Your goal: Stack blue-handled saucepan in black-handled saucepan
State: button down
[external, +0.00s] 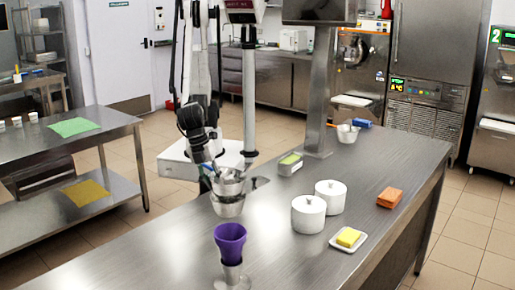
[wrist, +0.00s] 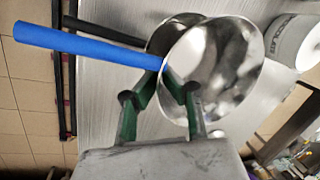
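The blue-handled saucepan (wrist: 215,75) is steel, and its blue handle points to the left in the wrist view. My gripper (wrist: 160,75) is closed on it where the handle meets the rim. The black-handled saucepan (wrist: 166,36) shows partly behind it, with its black handle to the left; the rest is hidden. In the external view my gripper (external: 222,170) points down at the upper pan (external: 229,187), which is right above the lower pan (external: 228,208) on the steel counter. I cannot tell whether the upper pan touches or sits inside the lower one.
A purple cup (external: 230,240) in a metal holder stands in front of the pans. Two white lidded pots (external: 309,214) and a dish with a yellow block (external: 348,238) are to the right. A green-topped sponge (external: 290,164) and metal bowl (external: 347,133) are farther back.

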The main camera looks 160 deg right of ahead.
jog(key=shift+f, duration=0.15)
jog(key=shift+f+b, duration=0.4)
jog(key=shift+b, duration=0.05)
jog(key=shift+f, duration=0.2)
jog(key=c, duration=1.9)
grip_release()
jog(key=shift+r, duration=0.15)
jog(key=shift+r+p, duration=0.5)
jog(key=shift+r, duration=0.1)
jog(key=s+v, duration=0.1)
jog(key=v, duration=1.1)
jog(key=s+d+t+h, duration=0.1)
jog(key=s+d+t, duration=0.1)
jog(key=d, duration=0.4)
jog(key=s+d+r+t+h, duration=0.1)
jog(key=s+d+t, duration=0.1)
jog(key=d, duration=0.4)
jog(key=s+d+t+h, duration=0.1)
jog(key=s+d+t, duration=0.2)
jog(key=d, duration=0.3)
jog(key=shift+d+r+m+t, duration=0.3)
jog(key=shift+d+m+t, duration=0.1)
